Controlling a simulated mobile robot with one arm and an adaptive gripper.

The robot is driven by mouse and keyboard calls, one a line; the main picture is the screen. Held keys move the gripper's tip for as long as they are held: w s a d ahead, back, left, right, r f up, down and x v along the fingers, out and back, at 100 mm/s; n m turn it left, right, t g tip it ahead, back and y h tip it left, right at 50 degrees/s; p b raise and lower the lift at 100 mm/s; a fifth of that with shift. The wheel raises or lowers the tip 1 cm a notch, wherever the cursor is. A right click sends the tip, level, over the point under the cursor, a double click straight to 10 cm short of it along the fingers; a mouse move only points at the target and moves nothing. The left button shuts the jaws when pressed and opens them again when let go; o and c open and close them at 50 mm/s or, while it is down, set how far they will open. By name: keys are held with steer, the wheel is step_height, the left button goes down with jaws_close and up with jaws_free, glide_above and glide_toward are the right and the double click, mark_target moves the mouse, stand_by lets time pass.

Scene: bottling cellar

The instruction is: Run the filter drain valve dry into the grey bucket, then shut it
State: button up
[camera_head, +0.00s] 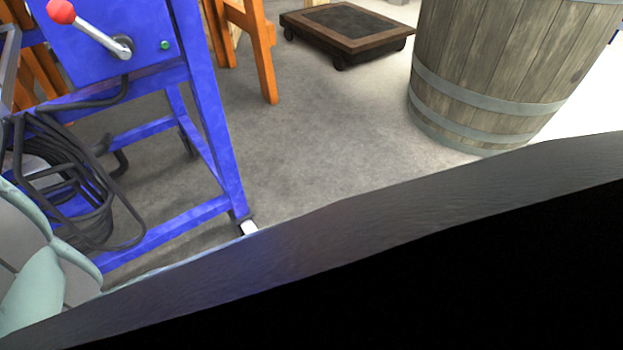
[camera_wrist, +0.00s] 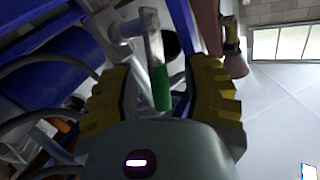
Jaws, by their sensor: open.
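In the wrist view, a valve handle with a green grip (camera_wrist: 161,90) on a pale metal lever (camera_wrist: 151,30) sits between the two yellow fingers of my gripper (camera_wrist: 160,75). The gripper is open, with a finger on each side of the grip. A gap shows on the left; whether the right finger touches the grip I cannot tell. The valve's outlet and any flow cannot be made out. I see no grey bucket in either view. The gripper does not clearly show in the head view.
In the head view, a blue frame (camera_head: 211,110) carries a red-knobbed lever (camera_head: 100,35) and a coiled black hose (camera_head: 85,190). A wooden barrel (camera_head: 500,75) and a low wheeled dolly (camera_head: 347,48) stand behind. Grey floor between them is clear. A large dark shape covers the foreground.

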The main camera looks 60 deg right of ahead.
steer(key=shift+o, duration=0.4)
jaws_close()
steer(key=shift+d, duration=0.1)
steer(key=shift+r, duration=0.1)
